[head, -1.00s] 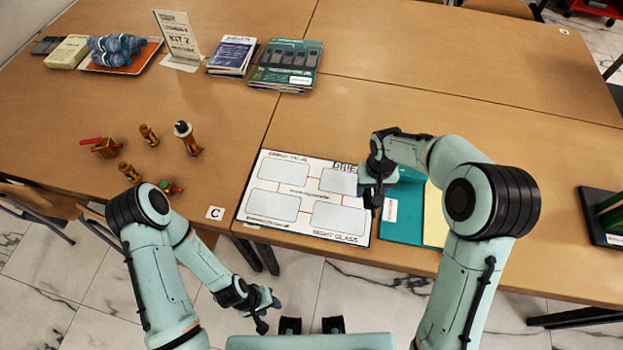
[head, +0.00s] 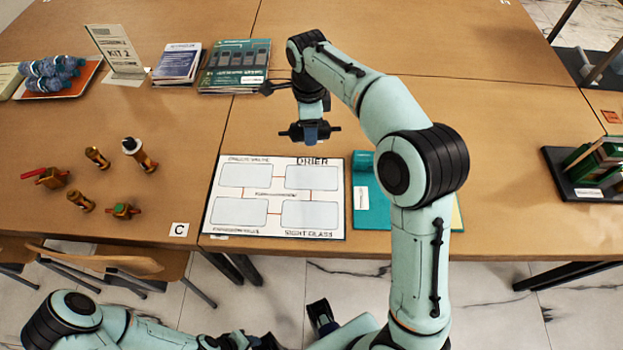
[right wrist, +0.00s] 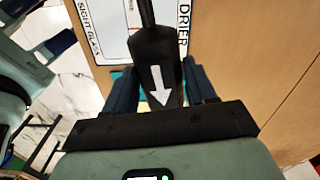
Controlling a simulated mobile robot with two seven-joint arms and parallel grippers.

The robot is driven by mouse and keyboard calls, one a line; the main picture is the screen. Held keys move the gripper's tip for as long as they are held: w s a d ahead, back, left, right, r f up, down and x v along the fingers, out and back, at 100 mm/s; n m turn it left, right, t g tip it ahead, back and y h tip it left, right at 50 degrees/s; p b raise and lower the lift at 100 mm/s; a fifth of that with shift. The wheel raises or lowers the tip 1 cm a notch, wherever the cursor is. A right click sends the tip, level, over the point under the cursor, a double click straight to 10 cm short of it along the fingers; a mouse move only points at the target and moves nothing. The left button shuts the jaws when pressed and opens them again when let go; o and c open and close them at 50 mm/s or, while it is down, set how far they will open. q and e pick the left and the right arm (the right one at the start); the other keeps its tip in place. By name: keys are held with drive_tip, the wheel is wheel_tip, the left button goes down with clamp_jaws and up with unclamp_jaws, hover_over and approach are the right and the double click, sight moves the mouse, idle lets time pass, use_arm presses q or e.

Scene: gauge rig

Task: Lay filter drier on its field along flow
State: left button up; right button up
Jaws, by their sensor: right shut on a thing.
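The filter drier is a black body with thin ends and a white arrow. In the head view the filter drier (head: 294,132) lies sideways in my right gripper (head: 311,131), just beyond the far edge of the board. In the right wrist view the drier (right wrist: 157,62) is between the fingers, its arrow pointing toward the palm. The white board (head: 275,195) has several outlined fields; the DRIER field (head: 312,177) at its far right is bare. My left arm is low at the bottom edge; its jaws cannot be made out.
Several brass fittings (head: 137,152) stand and lie left of the board. A teal folder (head: 363,205) is at its right, partly behind my right arm. Booklets (head: 235,65) and a KIT 2 sign (head: 115,48) are at the back. A dark tray (head: 590,185) is far right.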

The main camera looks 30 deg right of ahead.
drive_tip(key=shift+s+d+r+m, duration=0.1)
drive_tip(key=shift+d+r+m, duration=0.05)
drive_tip(key=shift+r+m, duration=0.3)
drive_tip(key=shift+f+m, duration=0.15)
drive_tip(key=shift+m, duration=0.2)
use_arm(q)
drive_tip(key=shift+s+f+b, duration=0.3)
drive_tip(key=shift+f+b, duration=0.4)
drive_tip(key=shift+f, duration=0.1)
drive_tip(key=shift+s+f+b, duration=0.25)
drive_tip(key=shift+f+b, duration=0.45)
drive_tip(key=shift+f, duration=0.1)
use_arm(e)
drive_tip(key=shift+f, duration=9.75)
drive_tip(key=shift+f, duration=0.15)
drive_tip(key=o, duration=1.2)
drive_tip(key=shift+d, duration=0.1)
